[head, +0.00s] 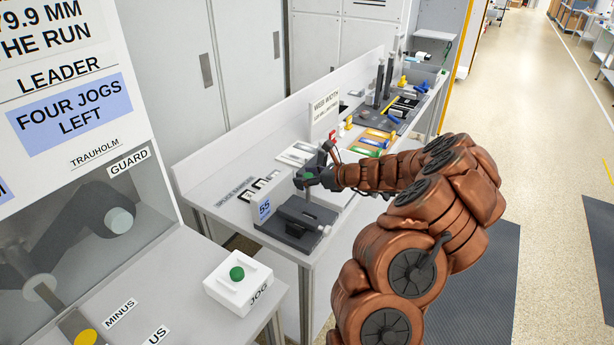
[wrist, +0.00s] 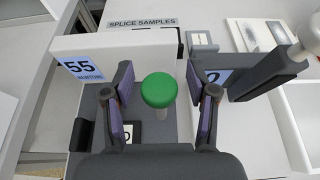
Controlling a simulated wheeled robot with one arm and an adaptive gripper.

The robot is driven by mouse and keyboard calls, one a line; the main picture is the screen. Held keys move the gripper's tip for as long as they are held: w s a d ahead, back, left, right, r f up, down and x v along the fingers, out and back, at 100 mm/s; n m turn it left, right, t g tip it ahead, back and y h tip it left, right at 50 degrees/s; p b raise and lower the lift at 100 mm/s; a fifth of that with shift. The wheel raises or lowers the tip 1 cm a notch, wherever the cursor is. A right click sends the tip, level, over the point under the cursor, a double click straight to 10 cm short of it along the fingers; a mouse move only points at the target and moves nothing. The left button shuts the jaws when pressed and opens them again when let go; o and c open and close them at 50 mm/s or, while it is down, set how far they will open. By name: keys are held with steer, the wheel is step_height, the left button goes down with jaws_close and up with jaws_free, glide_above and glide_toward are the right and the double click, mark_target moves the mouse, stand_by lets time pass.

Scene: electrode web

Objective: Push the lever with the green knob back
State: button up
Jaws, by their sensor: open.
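The green knob (wrist: 159,90) is round and sits on a pale lever stem in the wrist view. My gripper (wrist: 159,78) is open, with one finger on each side of the knob and a visible gap on both sides. In the head view my gripper (head: 313,174) is over the grey fixture (head: 297,222) beside the white block marked 55 (head: 264,209). A little green of the knob (head: 310,176) shows at the fingers there; most of it is hidden.
A dark post with a pale round knob (wrist: 308,38) stands to the right in the wrist view. A white JOG box (head: 246,284) with a green button is at the near corner in the head view. Tools and coloured items lie farther along the bench.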

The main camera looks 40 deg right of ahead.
steer(key=shift+s+r, duration=0.1)
steer(key=shift+s, duration=0.05)
steer(key=v, duration=1.1)
steer(key=shift+s+d, duration=0.15)
steer(key=shift+s, duration=0.15)
steer(key=shift+r, duration=0.15)
